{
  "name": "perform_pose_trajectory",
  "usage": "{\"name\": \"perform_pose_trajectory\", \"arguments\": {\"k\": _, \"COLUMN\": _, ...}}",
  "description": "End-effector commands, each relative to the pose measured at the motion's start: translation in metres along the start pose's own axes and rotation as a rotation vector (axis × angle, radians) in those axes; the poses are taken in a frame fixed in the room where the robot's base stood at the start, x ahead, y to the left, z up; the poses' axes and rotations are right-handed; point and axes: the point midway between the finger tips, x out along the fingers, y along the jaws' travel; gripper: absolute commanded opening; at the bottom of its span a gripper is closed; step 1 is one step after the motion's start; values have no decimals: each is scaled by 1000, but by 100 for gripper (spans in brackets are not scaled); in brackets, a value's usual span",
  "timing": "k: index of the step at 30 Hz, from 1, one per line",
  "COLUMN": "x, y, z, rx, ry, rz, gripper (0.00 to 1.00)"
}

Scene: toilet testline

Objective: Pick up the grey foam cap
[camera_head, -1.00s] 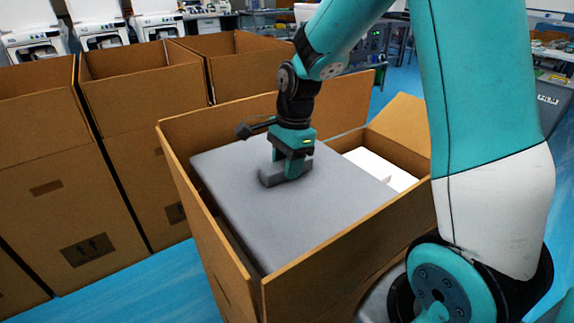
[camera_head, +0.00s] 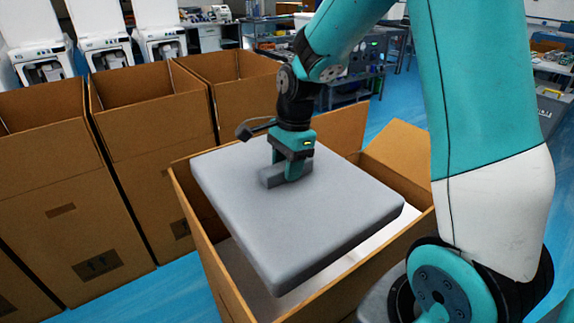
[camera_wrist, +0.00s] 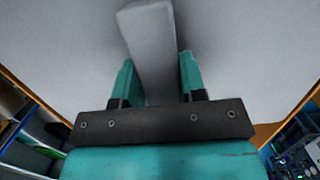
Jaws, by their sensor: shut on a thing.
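The grey foam cap (camera_head: 320,215) is a thick square slab with a raised grip block (camera_head: 270,177) on its top. My gripper (camera_head: 287,174) is shut on that block from above. The cap hangs slightly tilted at the top of the open cardboard box (camera_head: 225,270), its near edge above the box's rim. In the wrist view the grey block (camera_wrist: 152,50) runs between the two teal fingers (camera_wrist: 158,80), with the cap's flat top (camera_wrist: 240,50) around it.
White material shows inside the box under the cap. Several open cardboard boxes (camera_head: 150,120) stand in a row at the left and back. White toilet units (camera_head: 105,50) stand behind them. Blue floor (camera_head: 400,100) is clear at the back right.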

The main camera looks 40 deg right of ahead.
Motion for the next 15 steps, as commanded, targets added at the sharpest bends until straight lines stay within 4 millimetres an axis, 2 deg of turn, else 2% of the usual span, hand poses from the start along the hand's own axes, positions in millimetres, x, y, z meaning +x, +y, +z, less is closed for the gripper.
{"name": "perform_pose_trajectory", "arguments": {"k": 1, "x": -14, "y": 0, "z": 2, "rx": 0, "ry": 0, "rz": -1, "gripper": 0}}
{"name": "perform_pose_trajectory", "arguments": {"k": 15, "x": -68, "y": 0, "z": 10, "rx": 0, "ry": 0, "rz": 0, "gripper": 0}}
